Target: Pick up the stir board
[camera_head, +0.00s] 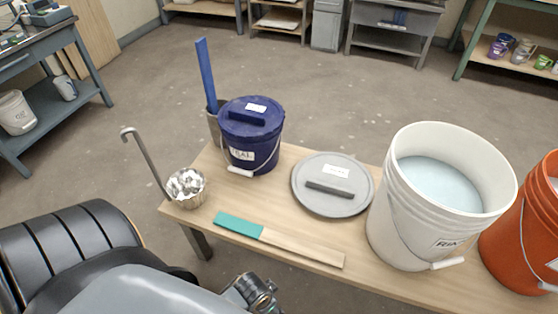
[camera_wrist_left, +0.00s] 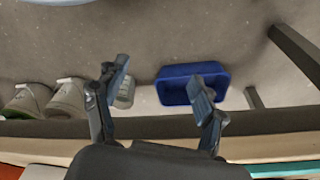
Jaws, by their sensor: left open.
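The stir board (camera_head: 300,245) is a flat pale wooden strip with a teal end, lying near the front edge of the wooden table (camera_head: 270,190). In the left wrist view a teal strip (camera_wrist_left: 285,169), apparently its teal end, shows at the bottom right. My left gripper (camera_wrist_left: 160,85) is open and empty in that view, its two fingers apart in front of the table edge. In the head view my arm fills the lower left, and its dark end (camera_head: 257,293) is just below the board; the fingertips cannot be made out there. My right gripper is not in view.
A white bucket (camera_head: 425,230) and an orange bucket (camera_head: 520,245) stand at right. A blue bin (camera_wrist_left: 180,75) is on the floor.

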